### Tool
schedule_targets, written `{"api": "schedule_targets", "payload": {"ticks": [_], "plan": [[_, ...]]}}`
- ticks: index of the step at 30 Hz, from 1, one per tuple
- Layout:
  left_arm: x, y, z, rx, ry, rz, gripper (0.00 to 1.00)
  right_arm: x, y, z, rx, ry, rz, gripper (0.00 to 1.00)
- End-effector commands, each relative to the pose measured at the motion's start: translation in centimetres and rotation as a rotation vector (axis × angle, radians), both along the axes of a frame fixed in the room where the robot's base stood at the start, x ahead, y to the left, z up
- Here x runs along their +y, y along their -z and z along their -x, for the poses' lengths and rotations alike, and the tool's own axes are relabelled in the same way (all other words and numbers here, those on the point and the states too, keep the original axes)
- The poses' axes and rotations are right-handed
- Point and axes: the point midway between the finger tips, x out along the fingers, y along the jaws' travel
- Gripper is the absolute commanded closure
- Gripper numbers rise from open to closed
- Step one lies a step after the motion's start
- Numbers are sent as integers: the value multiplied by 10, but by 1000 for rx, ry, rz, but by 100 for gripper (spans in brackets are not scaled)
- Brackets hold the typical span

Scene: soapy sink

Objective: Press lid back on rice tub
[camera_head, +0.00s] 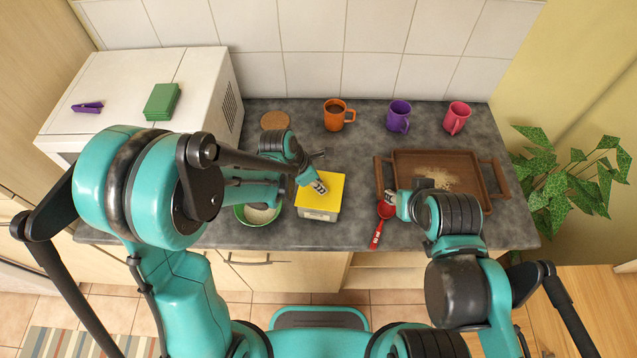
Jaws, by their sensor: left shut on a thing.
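The rice tub (317,215) is a pale box near the counter's front edge, left of centre. Its yellow lid (331,200) lies over the top of the tub; I cannot tell from above whether it is seated all round. My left gripper (319,187) reaches in from the left and is shut on the yellow lid, over its upper left part. My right gripper (391,197) is beside the bowl of a red scoop (385,210), left of a wooden tray; its finger opening is too small to make out. The inside of the tub is hidden.
A green bowl (241,214) with pale contents stands left of the tub, partly behind my arm. The brown tray (402,164) holds scattered grains. Orange (335,114), purple (398,115) and pink (457,118) mugs stand at the back.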

Motion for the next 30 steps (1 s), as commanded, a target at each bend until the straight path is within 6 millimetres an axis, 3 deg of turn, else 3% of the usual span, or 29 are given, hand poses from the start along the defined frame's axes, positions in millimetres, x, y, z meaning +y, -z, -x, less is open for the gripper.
{"api": "schedule_targets", "payload": {"ticks": [30], "plan": [[0, 5, 0, 0, 0, 0, 100, 0, 7, 0, 0, 0, 0, 66]]}}
